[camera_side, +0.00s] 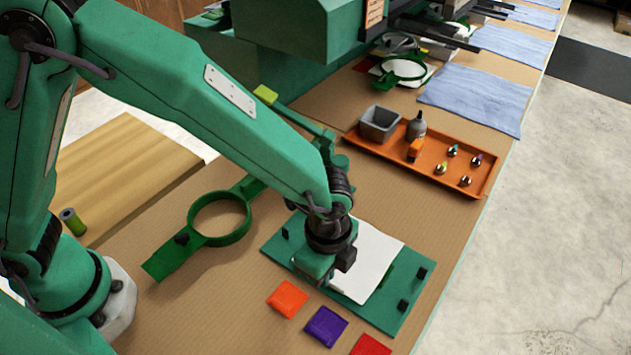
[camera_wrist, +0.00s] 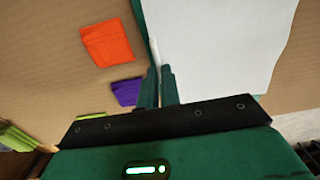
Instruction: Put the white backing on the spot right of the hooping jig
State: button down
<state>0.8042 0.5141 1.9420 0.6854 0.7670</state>
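The white backing (camera_side: 376,262) is a flat sheet over the green pegged board, which looks like the hooping jig (camera_side: 405,318). It fills the upper right of the wrist view (camera_wrist: 220,45). My gripper (camera_side: 312,280) is low over the board at the sheet's left side. In the wrist view its two fingers (camera_wrist: 158,88) are close together, with the sheet's edge running down between them, so it looks shut on the backing. The fingertips are hidden by the wrist in the side view. I cannot tell whether the sheet touches the board.
Orange (camera_side: 287,298), purple (camera_side: 326,326) and red (camera_side: 371,345) squares lie in front of the board. A green hoop with arms (camera_side: 220,240) lies to its left. An orange tray (camera_side: 470,188) with several small items stands behind.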

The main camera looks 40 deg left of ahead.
jog(key=shift+r, duration=0.15)
jog(key=shift+r, duration=2.35)
jog(key=w+d, duration=0.3)
jog(key=w, duration=0.5)
jog(key=w+d, duration=0.4)
jog(key=w, duration=0.5)
jog(key=shift+w+d, duration=0.15)
jog(key=shift+d, duration=0.1)
jog(key=shift+f, duration=1.7)
jog(key=shift+f, duration=1.1)
